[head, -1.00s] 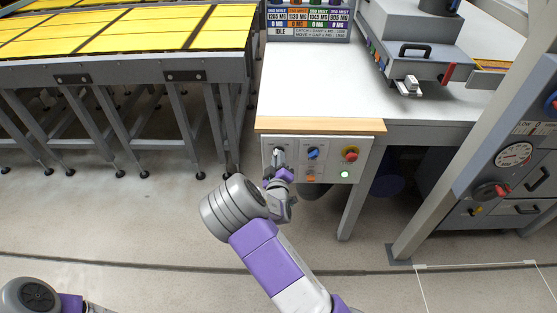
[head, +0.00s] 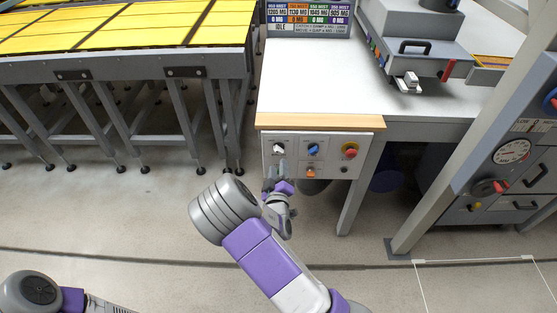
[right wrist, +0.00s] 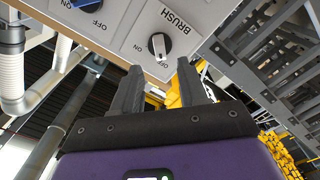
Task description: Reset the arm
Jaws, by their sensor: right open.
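My right gripper (head: 277,172) is at the front of the control panel (head: 325,172), just below its left knob. In the right wrist view the two dark fingers (right wrist: 158,92) stand apart with nothing between them. The white-and-black brush knob (right wrist: 158,46), labelled BRUSH, lies just past the fingertips and apart from them. It also shows in the head view (head: 279,149). My left gripper is out of the head view; only part of my left arm shows at the lower left.
A white worktable (head: 320,95) with a wooden edge is above. A conveyor with yellow slats (head: 120,30) stands left. The floor in front is clear.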

